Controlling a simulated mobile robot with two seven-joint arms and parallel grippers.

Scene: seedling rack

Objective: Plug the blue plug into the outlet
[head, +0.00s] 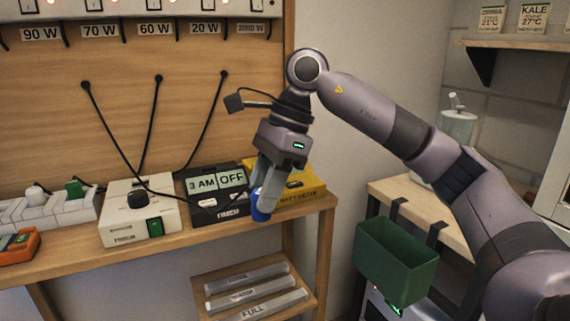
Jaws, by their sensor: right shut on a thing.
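My right gripper (264,203) points down over the front right of the shelf and is shut on the blue plug (259,207). The plug shows as a small blue piece at the fingertips, partly covered by them. It is in front of the black box reading "3 AM OFF" (205,183) and the yellow meter box (302,189). I cannot tell whether it touches either box or the shelf. A white power strip (70,213) at the left holds a white plug (35,194) and a green plug (75,188). No outlet opening shows clearly near the blue plug. My left gripper is not in view.
A white box with a black knob and green switch (155,226) stands left of the black box. Black cables (118,138) hang across the wooden back panel. An orange device (18,247) lies at far left. A green bin (398,268) hangs at the right.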

